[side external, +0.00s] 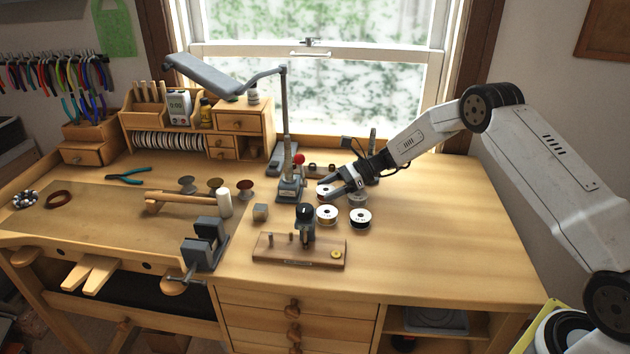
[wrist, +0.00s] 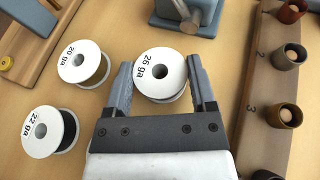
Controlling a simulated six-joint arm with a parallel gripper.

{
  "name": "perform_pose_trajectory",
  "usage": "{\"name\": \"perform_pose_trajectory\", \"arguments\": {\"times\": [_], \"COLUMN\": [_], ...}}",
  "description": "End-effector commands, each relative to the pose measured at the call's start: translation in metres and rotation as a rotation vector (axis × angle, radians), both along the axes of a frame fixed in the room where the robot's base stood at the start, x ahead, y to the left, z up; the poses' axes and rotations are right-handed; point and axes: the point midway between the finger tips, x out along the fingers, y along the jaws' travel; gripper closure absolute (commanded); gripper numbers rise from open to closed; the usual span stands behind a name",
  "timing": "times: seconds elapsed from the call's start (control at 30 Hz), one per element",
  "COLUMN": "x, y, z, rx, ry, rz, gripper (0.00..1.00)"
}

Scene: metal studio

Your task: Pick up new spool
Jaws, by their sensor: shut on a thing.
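A white-flanged spool marked "26 ga" (wrist: 152,72) sits between the two fingers of my gripper (wrist: 161,75) in the wrist view. The jaws are shut on its sides. In the side view my gripper (side external: 333,190) is low over the right half of the bench, and the held spool (side external: 323,191) shows partly at its tips. I cannot tell whether the spool touches the bench. A spool marked "20 ga" (wrist: 84,64) and one marked "22 ga" (wrist: 50,132) stand to its left in the wrist view. In the side view two spools stand in front of the gripper (side external: 327,214).
A wooden stand with a dark post and yellow knob (side external: 330,252) is at the bench front. A grey lamp base and clamp (side external: 290,188) stand close left of the gripper. A wooden rack with several pegs (wrist: 258,80) lies right in the wrist view. The bench's right side is clear.

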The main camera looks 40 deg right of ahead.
Motion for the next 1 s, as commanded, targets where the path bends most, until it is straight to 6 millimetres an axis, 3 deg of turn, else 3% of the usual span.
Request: {"name": "perform_pose_trajectory", "arguments": {"times": [0.23,0.5,1.0], "x": [-0.002,-0.001,-0.048], "y": [0.001,0.001,0.001], "z": [0.001,0.031,0.087], "rx": [-0.002,-0.002,-0.001], "ry": [0.008,0.000,-0.001], "rz": [0.003,0.001,-0.001], "gripper": [0.87,0.87,0.87]}}
